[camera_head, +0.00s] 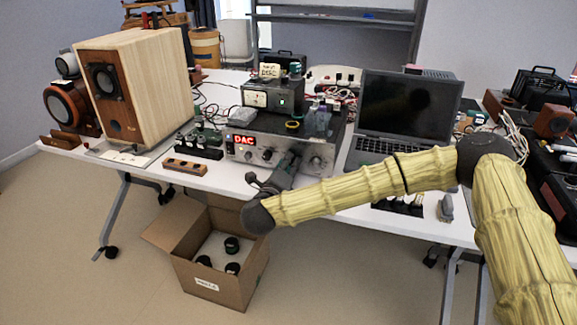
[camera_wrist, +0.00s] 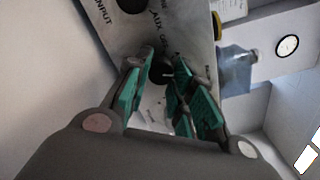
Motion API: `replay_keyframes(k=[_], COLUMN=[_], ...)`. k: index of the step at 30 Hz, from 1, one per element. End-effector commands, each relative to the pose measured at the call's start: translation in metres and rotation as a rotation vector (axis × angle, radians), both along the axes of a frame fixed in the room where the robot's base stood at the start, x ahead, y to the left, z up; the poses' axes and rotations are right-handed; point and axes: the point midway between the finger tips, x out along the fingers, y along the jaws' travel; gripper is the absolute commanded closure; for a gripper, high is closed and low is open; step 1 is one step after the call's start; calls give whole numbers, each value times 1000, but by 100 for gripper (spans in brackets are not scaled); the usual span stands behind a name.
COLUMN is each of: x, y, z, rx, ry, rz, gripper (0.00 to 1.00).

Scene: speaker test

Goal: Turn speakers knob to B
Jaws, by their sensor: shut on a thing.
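The silver amplifier (camera_head: 327,151) with a lit red DAC sign stands on the white table in the head view. Its front panel (camera_wrist: 198,32) fills the upper middle of the wrist view, tilted, with INPUT and AUX lettering partly legible. My gripper (camera_head: 289,166) is at the front panel, right of its middle. In the wrist view my gripper (camera_wrist: 166,77) has its green-padded fingers on either side of a dark knob (camera_wrist: 160,73), shut on it. The fingers partly hide the knob and the lettering around it, so its setting cannot be read. Another dark knob (camera_wrist: 131,4) shows above left.
A laptop (camera_head: 408,110) stands right of the amplifier, and a wooden speaker (camera_head: 150,85) stands at the left. A wooden block (camera_head: 185,166) lies near the front table edge. An open cardboard box (camera_head: 216,275) is on the floor below.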

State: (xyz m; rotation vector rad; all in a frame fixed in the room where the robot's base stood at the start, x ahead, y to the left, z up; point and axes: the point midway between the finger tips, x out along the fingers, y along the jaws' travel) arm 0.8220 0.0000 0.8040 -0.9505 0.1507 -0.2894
Motion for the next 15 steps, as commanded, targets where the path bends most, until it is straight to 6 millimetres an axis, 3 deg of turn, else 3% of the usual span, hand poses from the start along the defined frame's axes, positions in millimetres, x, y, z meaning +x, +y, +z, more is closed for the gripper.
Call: replay_keyframes(k=[1, 2, 5, 15], x=[-1, -1, -1, -2], y=[0, 0, 0, 1], z=[-2, -2, -1, 0], rx=[-1, -1, -1, -1], ry=[2, 2, 2, 1], rz=[1, 1, 1, 1], gripper=[100, 72, 54, 54])
